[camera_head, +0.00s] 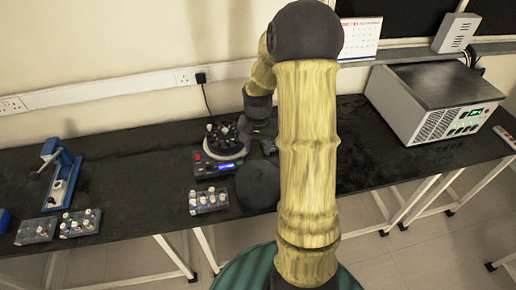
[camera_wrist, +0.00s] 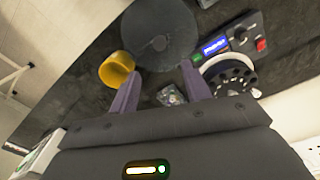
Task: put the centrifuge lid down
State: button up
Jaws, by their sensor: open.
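The centrifuge stands on the black bench with its rotor (camera_head: 222,140) uncovered and its panel (camera_head: 222,168) lit blue. The rotor (camera_wrist: 230,80) is at the right in the wrist view. The centrifuge lid (camera_head: 258,184), a dark round disc, appears to lie on the bench in front of the centrifuge, near the front edge. The lid (camera_wrist: 160,35) fills the top middle of the wrist view, its top slightly cut off. My gripper (camera_wrist: 160,68) is open, with the fingers apart near the lid's edge and nothing held. In the head view my arm partly hides it.
A yellow cup (camera_wrist: 116,70) stands close to the lid and one finger. A small clear object (camera_wrist: 172,95) shows between the fingers. A tube rack (camera_head: 208,201) is left of the lid. A blue device (camera_head: 62,180) stands left, a grey instrument (camera_head: 435,100) right.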

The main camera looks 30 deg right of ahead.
jog(key=shift+s, duration=0.15)
jog(key=s+a+r+n+t, duration=0.1)
jog(key=s+a+r+n, duration=0.2)
jog(key=s+a, duration=0.3)
jog(key=s+a+r+n+t, duration=0.1)
jog(key=s+a+r+n, duration=0.3)
jog(key=s+a, duration=0.2)
jog(key=shift+s+a+n+t, duration=0.2)
jog(key=shift+a+n+t, duration=0.1)
jog(key=shift+a, duration=0.5)
jog(key=shift+c, duration=1.1)
jog(key=shift+w+a, duration=0.1)
jog(key=shift+c, duration=0.2)
